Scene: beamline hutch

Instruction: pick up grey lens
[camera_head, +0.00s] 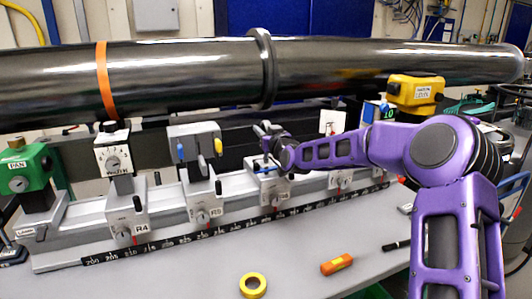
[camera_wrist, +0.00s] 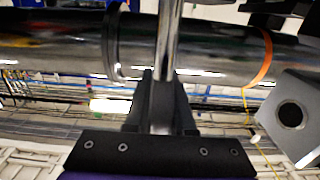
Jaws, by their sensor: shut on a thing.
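My gripper (camera_head: 272,145) is at the middle of the rail, above a white carriage (camera_head: 266,195), and looks small and partly hidden by its own wrist. In the wrist view my gripper (camera_wrist: 162,85) is shut on a shiny grey metal post (camera_wrist: 168,45) that runs up out of the picture. A small grey part (camera_head: 263,130) shows at the fingertips in the head view. It may be the grey lens on that post, but its shape is not clear. I cannot tell whether the post is clear of the carriage.
A long dark pipe (camera_head: 190,75) runs just above and behind the rail. Left of my gripper are a grey block (camera_head: 192,143) with blue and yellow knobs, a white dial unit (camera_head: 113,157) and a green unit (camera_head: 25,170).

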